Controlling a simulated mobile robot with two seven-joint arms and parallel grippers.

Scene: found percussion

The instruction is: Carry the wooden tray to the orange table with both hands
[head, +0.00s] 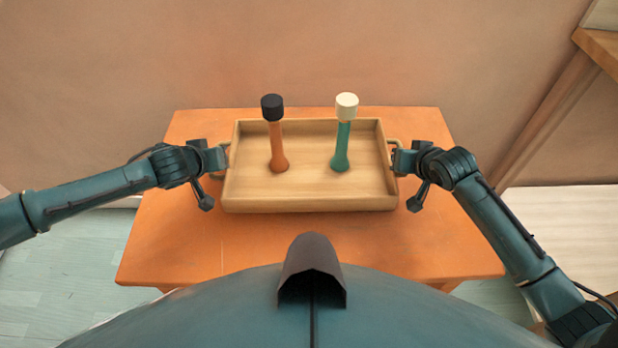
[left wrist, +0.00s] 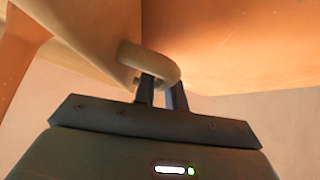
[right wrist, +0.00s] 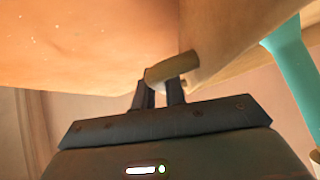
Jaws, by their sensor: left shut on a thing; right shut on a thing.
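The wooden tray (head: 310,203) is over the orange table (head: 300,245) in the head view and looks level. I cannot tell whether it rests on the tabletop or hangs just above it. An orange mallet-like piece with a black top (head: 277,140) and a green one with a cream top (head: 343,138) stand upright in it. My left gripper (head: 222,160) is shut on the tray's left handle (left wrist: 150,58), seen close in the left wrist view. My right gripper (head: 397,160) is shut on the right handle (right wrist: 172,68), seen in the right wrist view.
A pinkish wall (head: 300,50) stands behind the table. A wooden shelf or frame (head: 560,110) is at the right, over a pale surface (head: 570,225). The orange tabletop is bare in front of the tray and on both sides.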

